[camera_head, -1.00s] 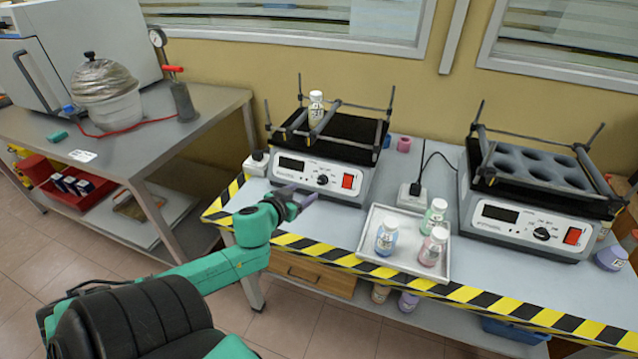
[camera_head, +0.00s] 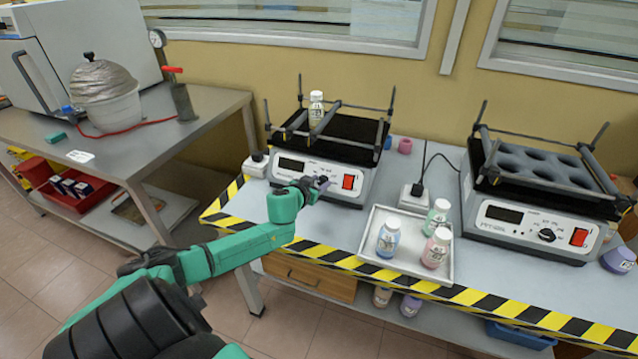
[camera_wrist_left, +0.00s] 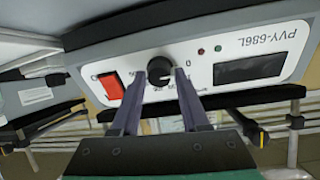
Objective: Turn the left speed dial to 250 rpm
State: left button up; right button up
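The left shaker (camera_head: 345,177) stands on the bench with a dark display (camera_head: 291,164) and a red switch (camera_head: 348,182). Its black speed dial is mostly hidden behind my left gripper (camera_head: 318,185) in the head view. In the left wrist view, the dial (camera_wrist_left: 160,70) shows upside down between the two fingers of my left gripper (camera_wrist_left: 162,76), one on each side. The fingers are apart, and whether they touch the dial is hard to tell. The display (camera_wrist_left: 249,68) is dark there too. My right gripper is not in view.
A white tray (camera_head: 378,264) with small bottles lies right of my gripper, near the bench's striped front edge. A white bottle (camera_head: 316,108) stands on the left shaker. A second shaker (camera_head: 520,240) stands further right. A side table (camera_head: 150,140) is at left.

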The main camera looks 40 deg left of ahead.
pick_arm(q)
jog(key=c, duration=0.5)
grip_shut()
